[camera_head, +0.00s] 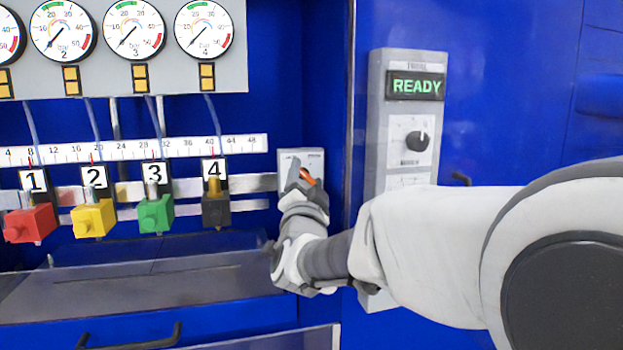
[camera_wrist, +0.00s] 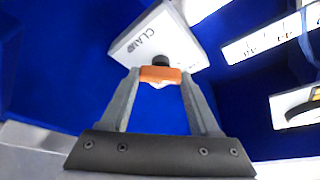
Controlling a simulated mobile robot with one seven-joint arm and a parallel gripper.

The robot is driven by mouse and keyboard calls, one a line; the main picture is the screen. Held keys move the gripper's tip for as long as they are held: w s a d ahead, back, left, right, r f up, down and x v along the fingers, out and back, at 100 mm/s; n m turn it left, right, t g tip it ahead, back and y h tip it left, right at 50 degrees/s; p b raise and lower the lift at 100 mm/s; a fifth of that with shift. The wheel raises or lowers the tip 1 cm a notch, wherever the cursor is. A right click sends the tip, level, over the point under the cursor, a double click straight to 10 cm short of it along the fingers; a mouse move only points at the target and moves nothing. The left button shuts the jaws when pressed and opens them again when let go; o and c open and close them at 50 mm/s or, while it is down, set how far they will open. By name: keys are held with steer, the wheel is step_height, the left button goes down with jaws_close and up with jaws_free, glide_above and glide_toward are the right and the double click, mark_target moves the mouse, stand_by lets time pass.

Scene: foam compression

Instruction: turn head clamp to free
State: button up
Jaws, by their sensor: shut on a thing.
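The head clamp control is a light box (camera_head: 287,162) on the blue wall, right of the numbered heads. It also shows in the wrist view as a white plate (camera_wrist: 160,40) with partly readable "CLAM" lettering. Its orange knob (camera_head: 307,177) sits on a dark shaft in front of the plate. In the wrist view the orange knob (camera_wrist: 160,74) lies between the two fingertips. My gripper (camera_wrist: 160,78) is shut on the orange knob. In the head view my gripper (camera_head: 303,175) covers much of the box and its lettering.
Red (camera_head: 30,222), yellow (camera_head: 93,218), green (camera_head: 156,213) and dark (camera_head: 216,209) heads hang on a rail below several gauges. A grey panel (camera_head: 376,130) with a lit "READY" display (camera_head: 416,86) and a black knob (camera_head: 417,141) stands to the right.

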steer(key=shift+m, duration=0.4)
steer(key=m+g+h+b, duration=0.1)
steer(key=m, duration=0.3)
steer(key=shift+h, duration=0.4)
steer(key=m+g, duration=0.1)
steer(key=m, duration=0.1)
steer(key=m+g+p, duration=0.1)
steer(key=m, duration=0.1)
steer(key=shift+r+m, duration=0.2)
steer(key=shift+m, duration=0.1)
steer(key=m+g+p, duration=0.2)
steer(key=m+p, duration=0.1)
steer(key=m, duration=0.1)
steer(key=shift+m, duration=0.4)
steer(key=shift+m+g+y+p, duration=0.6)
steer(key=shift+m+y+p, duration=0.35)
steer(key=shift+m, duration=0.45)
steer(key=shift+f, duration=0.1)
steer(key=o, duration=1.4)
steer(key=shift+c, duration=0.2)
steer(key=shift+s, duration=0.1)
steer(key=p+v, duration=0.5)
steer(key=v, duration=1.2)
steer(key=shift+r, duration=0.2)
